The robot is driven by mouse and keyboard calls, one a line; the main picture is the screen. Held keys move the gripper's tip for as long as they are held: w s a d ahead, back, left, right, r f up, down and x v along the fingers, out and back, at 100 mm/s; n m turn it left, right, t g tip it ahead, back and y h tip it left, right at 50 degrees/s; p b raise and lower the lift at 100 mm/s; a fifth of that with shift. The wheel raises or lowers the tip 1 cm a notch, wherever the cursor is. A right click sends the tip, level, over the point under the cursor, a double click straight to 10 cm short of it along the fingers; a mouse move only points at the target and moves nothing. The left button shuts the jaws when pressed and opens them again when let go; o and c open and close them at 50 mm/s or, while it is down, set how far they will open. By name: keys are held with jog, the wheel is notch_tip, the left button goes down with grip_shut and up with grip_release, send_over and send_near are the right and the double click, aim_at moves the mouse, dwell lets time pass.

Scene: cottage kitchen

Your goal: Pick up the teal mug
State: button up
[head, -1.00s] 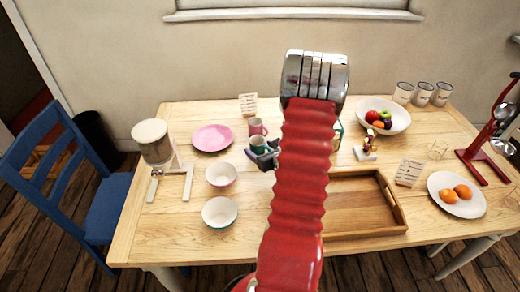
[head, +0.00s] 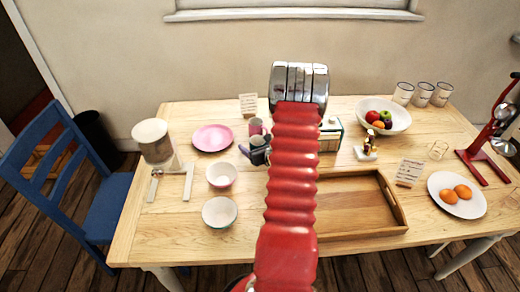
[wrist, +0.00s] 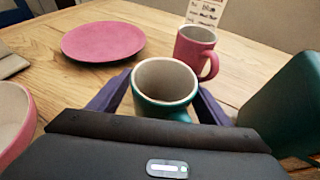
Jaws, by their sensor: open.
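The teal mug (wrist: 165,88) stands upright on the table in the wrist view, its pale inside facing up. It also shows in the head view (head: 258,141), partly hidden by my gripper and arm. My gripper (wrist: 160,97) is open, with one purple finger on each side of the mug. The dark palm edge hides the mug's lower near side. I cannot tell whether either finger touches it. In the head view my gripper (head: 257,153) is at the mug, mostly behind my red arm.
A pink mug (wrist: 193,50) stands close behind the teal mug. A pink plate (wrist: 103,41) lies back left, a bowl (wrist: 12,120) at left. A dark green box (wrist: 287,105) stands close on the right. A wooden tray (head: 398,212) lies right of my arm.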

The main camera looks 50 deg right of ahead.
jog(key=shift+w, duration=0.1)
dwell(0.5)
jog(key=shift+d, duration=0.1)
jog(key=c, duration=1.3)
